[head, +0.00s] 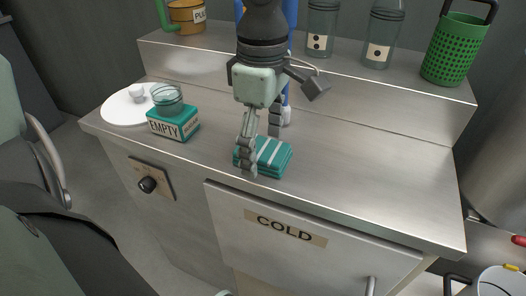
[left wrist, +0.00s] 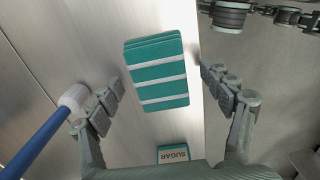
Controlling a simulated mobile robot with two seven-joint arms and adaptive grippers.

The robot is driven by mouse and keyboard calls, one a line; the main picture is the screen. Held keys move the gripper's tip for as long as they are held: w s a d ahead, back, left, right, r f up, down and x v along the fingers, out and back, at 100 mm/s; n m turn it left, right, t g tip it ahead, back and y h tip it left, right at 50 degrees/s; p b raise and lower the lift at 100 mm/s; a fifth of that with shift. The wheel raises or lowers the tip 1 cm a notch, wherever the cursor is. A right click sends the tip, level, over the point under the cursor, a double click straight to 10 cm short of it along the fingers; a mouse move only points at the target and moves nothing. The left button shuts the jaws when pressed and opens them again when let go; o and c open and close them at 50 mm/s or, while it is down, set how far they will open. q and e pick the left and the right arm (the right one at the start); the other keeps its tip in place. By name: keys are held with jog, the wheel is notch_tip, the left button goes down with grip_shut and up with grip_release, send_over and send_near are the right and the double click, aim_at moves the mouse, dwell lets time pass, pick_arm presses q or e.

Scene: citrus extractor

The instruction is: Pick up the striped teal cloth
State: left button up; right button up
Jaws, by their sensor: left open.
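The striped teal cloth (head: 274,159) lies folded in a flat stack on the steel counter, close to its front edge, with pale stripes across it. My left gripper (head: 260,146) points down at it with its fingers apart, and one finger partly covers the cloth in the head view. In the left wrist view the cloth (left wrist: 157,71) shows between the two open fingertips (left wrist: 161,80), with a gap on its left side and a smaller one on its right. Nothing is held. My right gripper is not in view.
A blue rod with a white tip (left wrist: 72,97) is beside the left finger. A teal box marked EMPTY (head: 173,124), a glass jar (head: 167,97) and a white plate (head: 118,112) stand left. Jars and a green basket (head: 455,50) stand on the raised shelf. The counter right of the cloth is clear.

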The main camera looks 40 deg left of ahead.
pick_arm(q)
jog(key=shift+c, duration=1.4)
jog(key=c, duration=1)
jog(key=shift+o, duration=0.2)
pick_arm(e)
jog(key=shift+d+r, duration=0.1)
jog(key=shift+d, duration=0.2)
